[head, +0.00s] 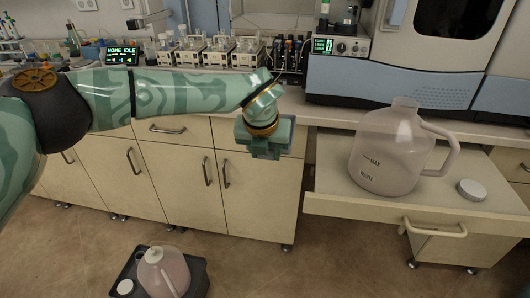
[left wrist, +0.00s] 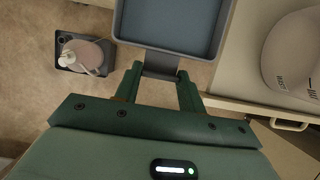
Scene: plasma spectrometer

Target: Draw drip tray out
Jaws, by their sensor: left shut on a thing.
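The drip tray (left wrist: 172,22) shows at the top of the left wrist view, as a shallow dark grey tray with a raised rim and a bare blue-grey floor. Its far end is cut off by the frame. My left gripper (left wrist: 160,76) is shut on the short tab at the tray's near edge, one finger on each side. In the head view my left gripper (head: 265,145) is in front of the lower cabinets, below the bench edge. There I cannot clearly make out the tray behind the gripper. My right gripper is in neither view.
A pull-out shelf (head: 350,206) at right holds a large waste jug (head: 390,150) and a white cap (head: 472,190). A dark tray (head: 200,278) with a small jug (head: 163,272) stands on the floor. Bottles and instruments fill the bench. Floor between is clear.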

